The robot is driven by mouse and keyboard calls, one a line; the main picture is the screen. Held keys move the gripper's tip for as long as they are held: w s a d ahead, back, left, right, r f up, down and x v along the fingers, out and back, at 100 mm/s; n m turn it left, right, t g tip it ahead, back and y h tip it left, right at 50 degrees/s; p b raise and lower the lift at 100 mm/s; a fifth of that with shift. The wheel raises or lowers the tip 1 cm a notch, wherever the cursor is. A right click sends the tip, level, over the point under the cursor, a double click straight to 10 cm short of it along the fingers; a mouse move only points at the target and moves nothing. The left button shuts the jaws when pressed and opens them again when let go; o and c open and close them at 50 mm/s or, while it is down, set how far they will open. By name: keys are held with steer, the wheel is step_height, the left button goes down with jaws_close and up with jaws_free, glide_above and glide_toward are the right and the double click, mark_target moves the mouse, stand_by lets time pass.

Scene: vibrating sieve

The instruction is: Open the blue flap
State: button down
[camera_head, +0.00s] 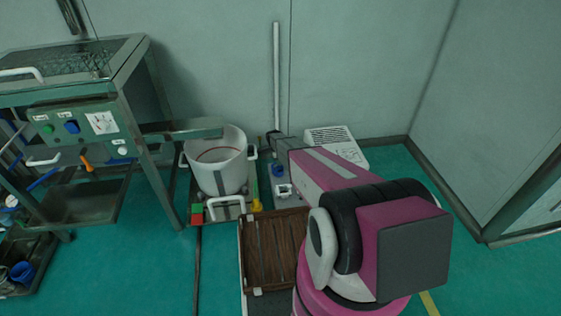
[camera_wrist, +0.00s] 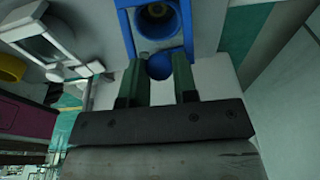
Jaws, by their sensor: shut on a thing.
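In the head view, a small patch of blue (camera_head: 277,170) shows on a pale unit below my gripper (camera_head: 274,138). My arm comes in from the lower right and hides much of that area. How far the flap stands open cannot be told.
A white bucket (camera_head: 220,168) with handles stands left of my gripper. A brown slatted crate (camera_head: 270,250) lies in front. A white vented box (camera_head: 338,148) stands by the wall on the right. A metal sieve bench (camera_head: 125,135) is on the left. Green floor is free at right.

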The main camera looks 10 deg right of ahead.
mark_target(274, 167)
steer(key=shift+a+r+h, duration=0.2)
steer(key=shift+a+h, duration=0.35)
steer(key=shift+h, duration=0.05)
steer(key=shift+a+r+h, duration=0.15)
steer(key=shift+a+h, duration=0.35)
steer(key=shift+h, duration=0.1)
steer(key=shift+a+r, duration=0.1)
steer(key=shift+a, duration=0.5)
steer(key=c, duration=0.9)
jaws_free()
steer(key=shift+c, duration=0.2)
